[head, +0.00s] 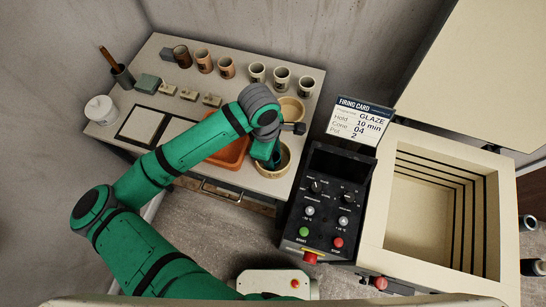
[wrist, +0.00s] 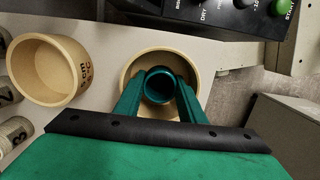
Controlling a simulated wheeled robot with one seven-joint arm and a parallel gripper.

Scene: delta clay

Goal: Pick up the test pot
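A small round teal pot (wrist: 158,85), which I take for the test pot, stands inside a tan bowl (wrist: 128,82) in the wrist view. My gripper (wrist: 159,78) points down into that bowl, with one teal finger on each side of the pot. I see no gap between fingers and pot, so they look closed on it. In the head view my gripper (head: 270,158) reaches into the tan bowl (head: 286,168) at the table's right front corner. My arm and fingers hide part of the bowl. The pot's underside is hidden.
A second tan bowl (head: 291,109) stands just behind. Several brown and pale cups (head: 227,68) line the back of the table (head: 146,63). An orange tray (head: 232,153) lies left of my gripper. The black control box (head: 318,205) and open kiln (head: 437,205) stand close on the right.

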